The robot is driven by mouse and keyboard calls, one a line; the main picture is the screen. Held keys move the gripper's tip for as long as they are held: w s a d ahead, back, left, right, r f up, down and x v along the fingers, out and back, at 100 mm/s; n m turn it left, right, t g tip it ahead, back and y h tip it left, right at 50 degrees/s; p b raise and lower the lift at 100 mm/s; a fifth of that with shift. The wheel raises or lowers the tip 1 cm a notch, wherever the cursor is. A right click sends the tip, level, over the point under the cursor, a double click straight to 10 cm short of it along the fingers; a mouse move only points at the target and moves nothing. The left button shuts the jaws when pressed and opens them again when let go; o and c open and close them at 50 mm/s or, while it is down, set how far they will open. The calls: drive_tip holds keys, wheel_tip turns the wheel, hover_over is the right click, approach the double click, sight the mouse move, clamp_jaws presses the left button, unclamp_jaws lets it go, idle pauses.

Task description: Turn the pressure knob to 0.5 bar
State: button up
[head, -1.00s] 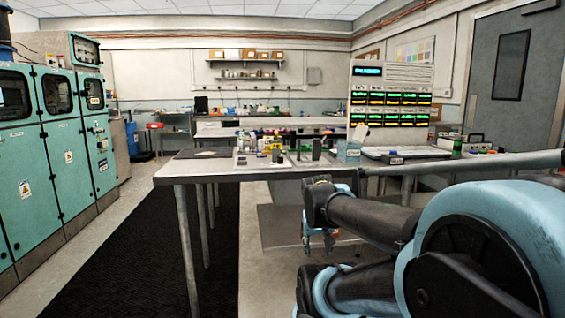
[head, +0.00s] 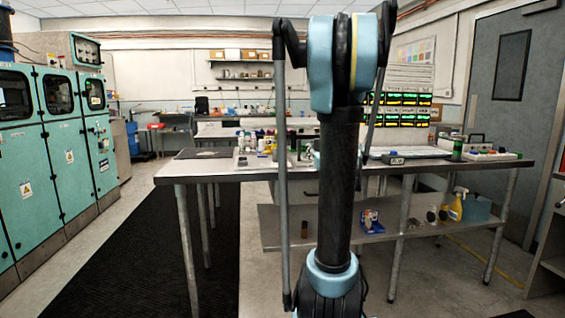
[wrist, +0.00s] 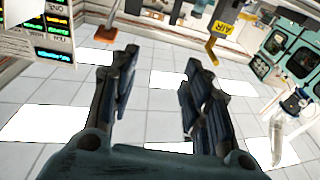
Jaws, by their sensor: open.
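I cannot make out the pressure knob in either view. My gripper (wrist: 155,85) shows in the wrist view with its two dark fingers spread apart and nothing between them. Pale ceiling tiles with bright light panels fill the space behind the fingers, and the room looks upside down. A yellow sign reading AIR (wrist: 222,28) hangs near the top of the wrist view; what is by it is too small to tell. In the head view my raised arm stands upright in the middle and hides part of the bench; the gripper cannot be picked out there.
A metal bench (head: 232,172) with small items stands ahead, with a lower shelf (head: 385,235) holding a spray bottle (head: 456,205). Green cabinets (head: 65,160) line the left; they also show in the wrist view (wrist: 298,65). A black mat (head: 150,250) covers open floor.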

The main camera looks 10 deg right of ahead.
wheel_tip(320, 180, down, 3)
drive_tip(key=w+a+n+g+y, duration=0.1)
drive_tip(key=w+a+n+y, duration=0.1)
drive_tip(key=n+y, duration=0.15)
drive_tip(key=n+g+y, duration=0.1)
drive_tip(key=g+y, duration=0.1)
drive_tip(key=y, duration=0.2)
approach(283, 158)
drive_tip(key=x, duration=1)
drive_tip(key=shift+w, duration=0.1)
drive_tip(key=shift+g, duration=0.3)
clamp_jaws()
